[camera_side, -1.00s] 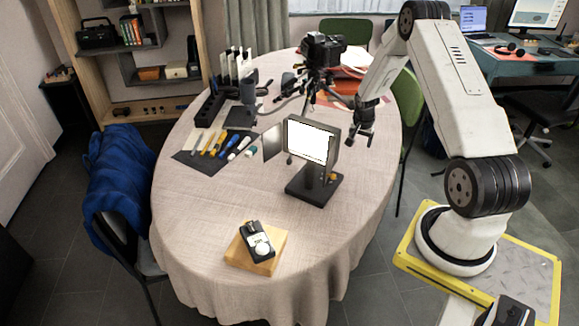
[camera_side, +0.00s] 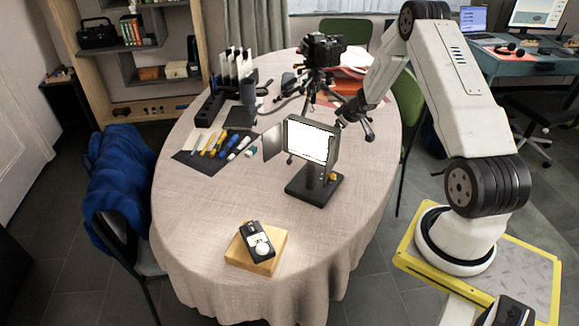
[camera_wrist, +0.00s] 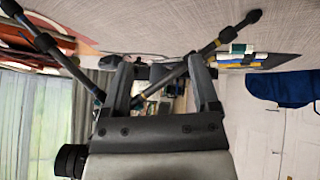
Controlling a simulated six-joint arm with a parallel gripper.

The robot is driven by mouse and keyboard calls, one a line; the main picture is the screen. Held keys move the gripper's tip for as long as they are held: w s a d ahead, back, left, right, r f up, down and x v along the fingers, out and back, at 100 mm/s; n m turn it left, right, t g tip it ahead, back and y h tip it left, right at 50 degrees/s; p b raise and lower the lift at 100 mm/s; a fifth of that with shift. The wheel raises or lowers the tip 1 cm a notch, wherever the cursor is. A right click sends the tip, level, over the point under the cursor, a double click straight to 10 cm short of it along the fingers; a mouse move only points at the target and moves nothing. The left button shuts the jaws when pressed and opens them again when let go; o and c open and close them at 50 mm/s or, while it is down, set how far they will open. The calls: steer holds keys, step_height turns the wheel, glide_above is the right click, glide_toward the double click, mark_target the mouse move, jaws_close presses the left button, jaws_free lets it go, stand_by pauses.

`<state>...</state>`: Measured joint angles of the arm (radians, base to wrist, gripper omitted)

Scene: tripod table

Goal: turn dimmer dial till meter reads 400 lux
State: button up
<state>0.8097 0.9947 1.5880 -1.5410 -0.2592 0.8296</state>
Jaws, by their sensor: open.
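The lamp panel (camera_side: 308,142) glows white on a dark base (camera_side: 314,188) in the middle of the table. A small orange-yellow dial (camera_side: 333,177) shows at the right of its post, low above the base. The light meter (camera_side: 257,240), dark with a white round sensor, lies on a wooden block (camera_side: 270,262) near the table's front; its reading is too small to read. My gripper (camera_side: 356,127) is open and empty, above and right of the dial in the side view, apart from the lamp. Its spread fingers also show in the wrist view (camera_wrist: 160,72); no dial is visible there.
A camera on a tripod (camera_side: 323,50) stands behind the lamp; its legs also cross the wrist view (camera_wrist: 178,72). Markers on a dark mat (camera_side: 190,160) lie to the left. The table (camera_side: 210,215) is clear around the meter block.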

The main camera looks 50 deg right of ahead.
steer(key=s+a+f+n+g+y, duration=0.2)
steer(key=s+a+n+g+y, duration=0.2)
steer(key=a+n, duration=0.5)
steer(key=s+n+y, duration=0.2)
steer(key=n, duration=0.1)
steer(key=shift+a, duration=0.2)
steer(key=shift+s, duration=0.1)
steer(key=shift+x, duration=3.85)
steer(key=shift+s+a, duration=0.1)
jaws_close()
